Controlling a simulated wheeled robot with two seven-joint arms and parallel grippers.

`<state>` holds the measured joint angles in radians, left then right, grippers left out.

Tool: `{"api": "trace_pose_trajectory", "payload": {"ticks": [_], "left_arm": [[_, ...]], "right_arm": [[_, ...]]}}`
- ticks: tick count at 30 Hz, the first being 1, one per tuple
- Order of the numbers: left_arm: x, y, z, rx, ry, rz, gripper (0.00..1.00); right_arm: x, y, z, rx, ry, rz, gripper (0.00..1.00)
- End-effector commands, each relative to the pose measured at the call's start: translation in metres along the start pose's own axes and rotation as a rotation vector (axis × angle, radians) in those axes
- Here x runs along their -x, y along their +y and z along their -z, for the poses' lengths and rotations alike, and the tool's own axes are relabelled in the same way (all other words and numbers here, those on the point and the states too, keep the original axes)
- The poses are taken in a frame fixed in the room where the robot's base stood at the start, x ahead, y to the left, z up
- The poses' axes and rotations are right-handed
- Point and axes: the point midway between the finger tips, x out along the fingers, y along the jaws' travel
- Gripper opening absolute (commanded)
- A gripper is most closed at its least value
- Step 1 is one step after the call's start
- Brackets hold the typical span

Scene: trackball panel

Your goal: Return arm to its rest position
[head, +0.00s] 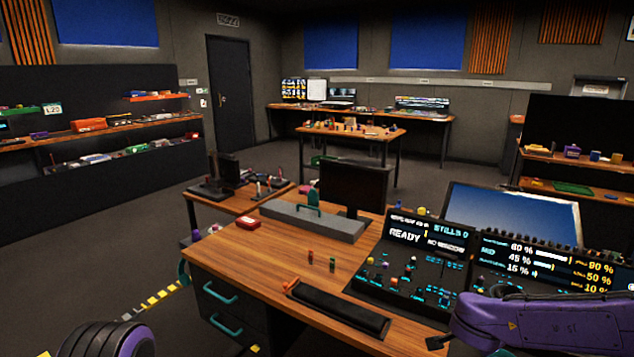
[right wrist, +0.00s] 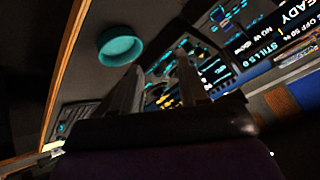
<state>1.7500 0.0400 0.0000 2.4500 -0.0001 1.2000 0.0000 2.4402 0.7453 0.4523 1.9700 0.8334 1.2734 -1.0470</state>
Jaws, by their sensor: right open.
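My right arm (head: 540,318), purple, reaches in from the lower right of the head view, in front of the console. Its gripper cannot be made out clearly there. In the right wrist view my right gripper (right wrist: 158,78) shows two grey fingers spread apart, with nothing held between them. The control panel (head: 425,262), with a READY screen and small knobs, stands at the desk's right. Its lit controls also show beyond the fingers in the right wrist view (right wrist: 222,72). My left gripper is out of view; only a dark ribbed, purple-edged part of me shows at lower left.
The wooden desk (head: 265,262) carries a black wrist rest (head: 338,310), a grey long box (head: 312,220), a monitor (head: 353,188) and small pegs. A teal round object (right wrist: 120,47) is near the fingers in the right wrist view.

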Motion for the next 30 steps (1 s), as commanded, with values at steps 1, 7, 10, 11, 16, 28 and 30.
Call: {"api": "trace_pose_trajectory", "payload": {"ticks": [1,7,10,11,16,28,30], "left_arm": [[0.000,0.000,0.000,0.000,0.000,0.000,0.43],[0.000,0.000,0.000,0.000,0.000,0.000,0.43],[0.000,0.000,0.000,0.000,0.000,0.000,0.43],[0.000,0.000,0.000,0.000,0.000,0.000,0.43],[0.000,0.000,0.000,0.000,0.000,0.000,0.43],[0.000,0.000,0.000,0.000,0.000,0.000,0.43],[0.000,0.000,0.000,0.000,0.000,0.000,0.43]], "right_arm": [[-0.012,0.019,-0.026,0.011,0.030,0.011,0.43],[-0.042,0.144,-0.150,0.138,-0.036,0.088,0.43],[-0.036,0.222,-0.195,0.286,-0.147,0.058,0.43],[-0.032,0.244,-0.204,0.342,-0.180,0.044,0.43],[-0.012,0.341,-0.226,0.622,-0.296,-0.059,0.43],[-0.008,0.369,-0.235,0.683,-0.330,-0.100,0.43],[-0.008,0.368,-0.235,0.683,-0.329,-0.100,0.43]]}}
